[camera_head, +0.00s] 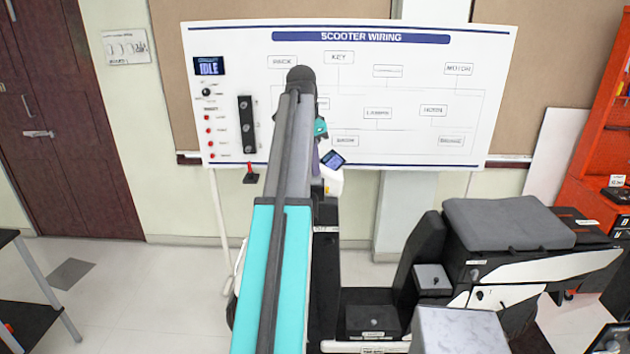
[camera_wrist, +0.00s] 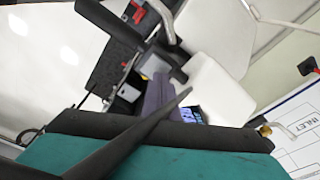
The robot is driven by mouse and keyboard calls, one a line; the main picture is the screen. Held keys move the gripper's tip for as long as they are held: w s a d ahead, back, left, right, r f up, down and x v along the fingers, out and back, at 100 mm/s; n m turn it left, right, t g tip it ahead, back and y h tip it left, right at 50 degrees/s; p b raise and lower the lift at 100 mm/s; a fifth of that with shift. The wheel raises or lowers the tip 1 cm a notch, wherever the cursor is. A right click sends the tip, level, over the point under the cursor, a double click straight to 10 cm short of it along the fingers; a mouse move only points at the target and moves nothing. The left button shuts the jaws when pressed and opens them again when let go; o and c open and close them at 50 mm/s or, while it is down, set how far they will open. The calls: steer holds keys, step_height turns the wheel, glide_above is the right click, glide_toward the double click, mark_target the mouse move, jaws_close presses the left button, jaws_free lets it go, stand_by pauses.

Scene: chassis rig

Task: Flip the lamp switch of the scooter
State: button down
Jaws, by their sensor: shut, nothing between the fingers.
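The scooter (camera_head: 520,265) stands at the right, its front partly hidden behind my arm. Its lit display (camera_head: 333,160) shows just right of my arm, on a white front panel (camera_head: 332,182). In the wrist view the display (camera_wrist: 192,115) is partly covered. A purple grip-like part (camera_wrist: 156,96) lies near it, with a small grey box (camera_wrist: 155,66) above. I cannot tell which part is the lamp switch. My gripper (camera_wrist: 187,92) is shut and empty, its dark tip over the purple part and near the display; contact is unclear. In the head view my arm hides the fingers.
A white wiring board (camera_head: 420,90) stands behind the scooter, with an IDLE screen (camera_head: 208,66) and red buttons at its left. A small red-lever switch (camera_head: 250,172) is below it. An orange cabinet (camera_head: 600,160) is at right. Floor at left is mostly clear.

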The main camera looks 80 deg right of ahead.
steer(key=shift+f, duration=0.4)
stand_by(0.4)
steer(key=shift+r, duration=0.1)
steer(key=shift+r+p, duration=0.5)
steer(key=shift+r, duration=2.9)
